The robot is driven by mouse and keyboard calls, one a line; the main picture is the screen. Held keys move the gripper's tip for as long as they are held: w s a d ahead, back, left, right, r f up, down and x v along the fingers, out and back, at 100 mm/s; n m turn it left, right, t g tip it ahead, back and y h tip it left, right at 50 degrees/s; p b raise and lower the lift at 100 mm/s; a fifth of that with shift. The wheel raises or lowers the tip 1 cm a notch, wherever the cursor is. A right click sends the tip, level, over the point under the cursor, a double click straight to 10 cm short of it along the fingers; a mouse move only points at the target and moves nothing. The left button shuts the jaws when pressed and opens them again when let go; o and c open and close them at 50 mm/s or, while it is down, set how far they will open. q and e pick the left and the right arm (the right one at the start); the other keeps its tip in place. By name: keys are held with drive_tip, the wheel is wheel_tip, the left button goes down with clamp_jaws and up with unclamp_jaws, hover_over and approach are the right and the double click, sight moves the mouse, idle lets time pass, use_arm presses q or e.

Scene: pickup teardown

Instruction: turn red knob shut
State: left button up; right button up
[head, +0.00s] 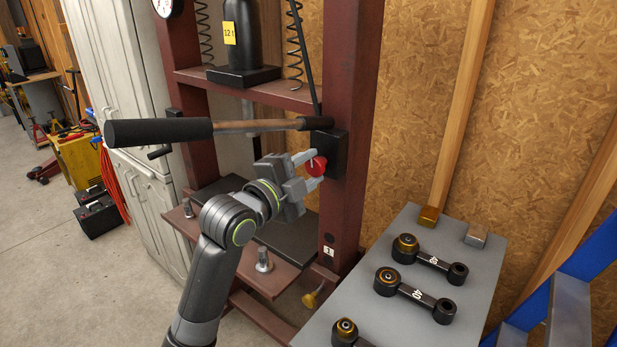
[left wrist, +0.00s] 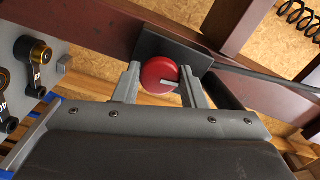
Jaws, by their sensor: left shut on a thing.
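The red knob (head: 316,166) sits on a black block (head: 329,153) fixed to the right post of a dark red shop press (head: 352,120). My left gripper (head: 312,168) is shut on the knob, with one finger on each side of it. My right gripper is not in view.
A pump handle with a black grip (head: 158,131) runs just above my left gripper. A grey table (head: 405,325) with several black link arms (head: 413,295) stands at the right. A press bed (head: 270,275) lies below my arm. A blue frame (head: 590,262) is at the far right.

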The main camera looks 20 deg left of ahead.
use_arm(q)
drive_tip(key=shift+m, duration=0.5)
drive_tip(key=shift+b, duration=0.3)
drive_tip(key=o, duration=1)
drive_tip(key=shift+s+a, duration=0.2)
drive_tip(key=shift+s, duration=0.25)
drive_tip(key=p+v, duration=1)
drive_tip(key=v, duration=0.6)
drive_tip(key=shift+s, duration=0.25)
